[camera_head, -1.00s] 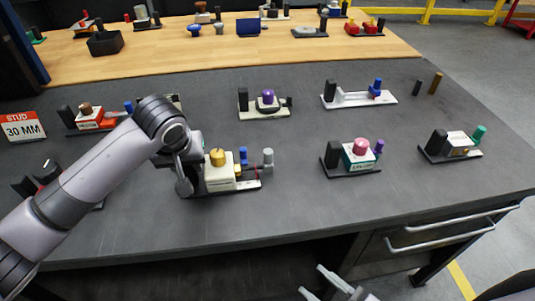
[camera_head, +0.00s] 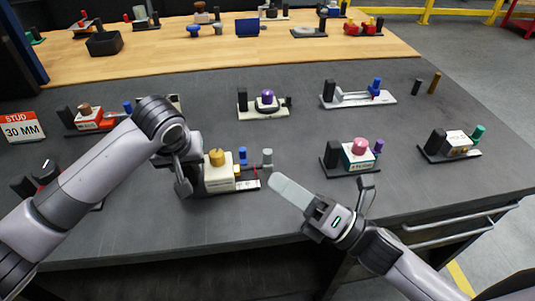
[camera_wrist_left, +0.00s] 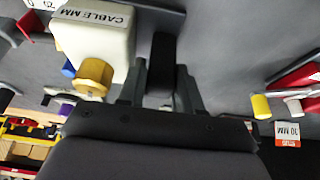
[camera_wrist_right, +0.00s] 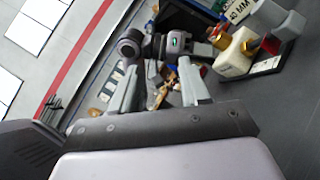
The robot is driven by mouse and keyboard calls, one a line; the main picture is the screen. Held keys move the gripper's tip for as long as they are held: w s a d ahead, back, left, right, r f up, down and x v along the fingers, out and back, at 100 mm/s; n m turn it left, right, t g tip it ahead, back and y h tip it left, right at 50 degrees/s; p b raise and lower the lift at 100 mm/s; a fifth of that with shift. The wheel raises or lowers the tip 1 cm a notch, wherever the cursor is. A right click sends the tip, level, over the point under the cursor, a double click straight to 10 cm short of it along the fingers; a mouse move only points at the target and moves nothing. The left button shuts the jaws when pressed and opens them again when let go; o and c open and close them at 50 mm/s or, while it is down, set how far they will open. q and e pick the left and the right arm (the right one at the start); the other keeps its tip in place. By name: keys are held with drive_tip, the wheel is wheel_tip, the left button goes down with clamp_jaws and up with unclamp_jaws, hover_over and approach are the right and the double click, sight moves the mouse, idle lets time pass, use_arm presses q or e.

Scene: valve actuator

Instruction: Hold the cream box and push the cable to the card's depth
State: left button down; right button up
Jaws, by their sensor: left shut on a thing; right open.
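The cream box (camera_head: 218,178) with a gold knob stands on a dark base; its label reads "CABLE MM" in the left wrist view (camera_wrist_left: 95,38). My left gripper (camera_head: 182,178) is at the left end of that base. In the left wrist view it is shut on a black post (camera_wrist_left: 163,62) beside the box. I cannot tell which part is the cable. My right gripper (camera_head: 327,190) is open and empty, right of this base. A card reading about "40 MM" (camera_wrist_right: 240,12) shows in the right wrist view.
A "STUD 30 MM" card (camera_head: 21,127) is at the far left. More fixtures stand behind. The table front, below the cream box, is clear.

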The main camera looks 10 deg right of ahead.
sight(269, 159)
drive_tip(key=w+f+n+t+h, duration=0.1)
drive_tip(key=h, duration=0.2)
drive_tip(key=w+f+n+t+h, duration=0.1)
drive_tip(key=f+h, duration=0.1)
drive_tip(key=h, duration=0.1)
drive_tip(key=w+d+f+n+t+h, duration=0.1)
drive_tip(key=f+h, duration=0.1)
drive_tip(key=h, duration=0.1)
drive_tip(key=shift+f+h, duration=0.25)
drive_tip(key=shift+h, duration=0.15)
drive_tip(key=shift+s+d+f+n+t+h, duration=0.1)
drive_tip(key=shift+d+f+n+t+h, duration=0.15)
drive_tip(key=shift+d+h, duration=0.25)
drive_tip(key=shift+s+d+f+n+t+h, duration=0.15)
drive_tip(key=shift+d+f+t+h, duration=0.1)
drive_tip(key=shift+h, duration=0.45)
drive_tip(key=x, duration=1.2)
clamp_jaws()
